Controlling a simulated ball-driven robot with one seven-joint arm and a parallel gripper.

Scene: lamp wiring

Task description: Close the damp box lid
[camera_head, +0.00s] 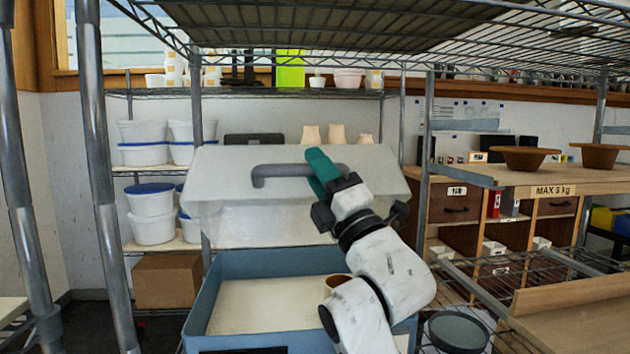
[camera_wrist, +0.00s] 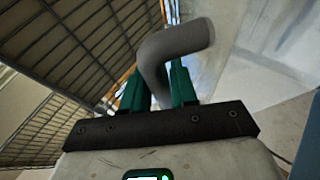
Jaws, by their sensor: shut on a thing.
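The damp box (camera_head: 207,300) is a blue open-topped box with a pale inner floor. Its translucent whitish lid (camera_head: 225,185) stands raised and tilted at the back of the box. A grey bar handle (camera_head: 268,176) runs across the lid. My gripper (camera_head: 320,165), with green fingers, is shut on the right part of the handle. In the wrist view the grey handle (camera_wrist: 170,50) passes between the two green fingers of my gripper (camera_wrist: 160,85). A brown round thing (camera_head: 338,281) shows inside the box, partly hidden by my arm.
A wire shelf hangs overhead (camera_head: 400,30). White tubs with blue lids (camera_head: 151,212) and a cardboard box (camera_head: 168,281) stand on the rack behind left. A wooden shelf marked MAX 9 kg (camera_head: 553,190) holds brown bowls at right. A grey-green bowl (camera_head: 458,330) sits right of the box.

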